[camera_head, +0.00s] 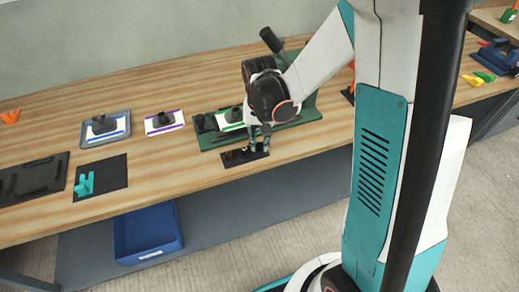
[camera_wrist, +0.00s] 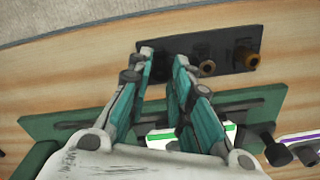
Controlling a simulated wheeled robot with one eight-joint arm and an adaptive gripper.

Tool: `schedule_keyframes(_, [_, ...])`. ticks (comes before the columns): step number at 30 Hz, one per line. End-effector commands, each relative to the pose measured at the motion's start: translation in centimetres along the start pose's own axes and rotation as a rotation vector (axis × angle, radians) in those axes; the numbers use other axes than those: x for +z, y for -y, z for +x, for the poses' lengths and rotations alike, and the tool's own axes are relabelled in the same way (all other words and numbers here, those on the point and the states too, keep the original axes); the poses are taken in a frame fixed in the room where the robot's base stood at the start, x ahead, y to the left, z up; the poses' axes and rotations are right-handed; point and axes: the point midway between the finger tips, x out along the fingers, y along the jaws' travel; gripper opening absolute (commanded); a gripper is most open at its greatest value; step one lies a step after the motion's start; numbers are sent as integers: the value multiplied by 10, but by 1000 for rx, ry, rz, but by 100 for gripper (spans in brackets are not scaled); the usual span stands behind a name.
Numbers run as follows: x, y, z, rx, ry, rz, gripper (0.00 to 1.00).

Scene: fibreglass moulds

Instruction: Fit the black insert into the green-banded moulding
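The green-banded moulding (camera_head: 231,116), white with a dark knob on top, lies in a green fixture (camera_head: 285,129). Part of its green-edged white face shows in the wrist view (camera_wrist: 231,132), partly behind my fingers. My gripper (camera_head: 259,147) points down over a small black plate (camera_head: 232,161) in front of the fixture. In the wrist view my fingers (camera_wrist: 163,56) stand apart over the left part of this plate (camera_wrist: 225,44). I cannot make out a black insert against the dark plate between them. Two brass-coloured inserts (camera_wrist: 208,67) (camera_wrist: 247,58) stand right of the fingers.
A purple-banded moulding (camera_head: 164,123) and a blue-banded one in a grey tray (camera_head: 127,121) lie to the left. A black mat (camera_head: 115,171) with a turquoise piece (camera_head: 84,185) lies nearer the front edge. A blue bin (camera_head: 148,232) is below the bench.

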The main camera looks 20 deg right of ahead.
Motion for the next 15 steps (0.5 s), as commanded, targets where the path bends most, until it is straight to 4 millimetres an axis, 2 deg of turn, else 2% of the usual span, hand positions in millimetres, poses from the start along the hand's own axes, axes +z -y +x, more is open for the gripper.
schedule_keyframes(1, [0, 0, 8, 0, 0, 0, 20])
schedule_keyframes(3, [0, 0, 11, 0, 0, 0, 20])
schedule_keyframes(9, [0, 0, 10, 0, 0, 0, 20])
schedule_keyframes(12, [0, 0, 10, 0, 0, 0, 0])
schedule_keyframes(15, [0, 0, 10, 0, 0, 0, 0])
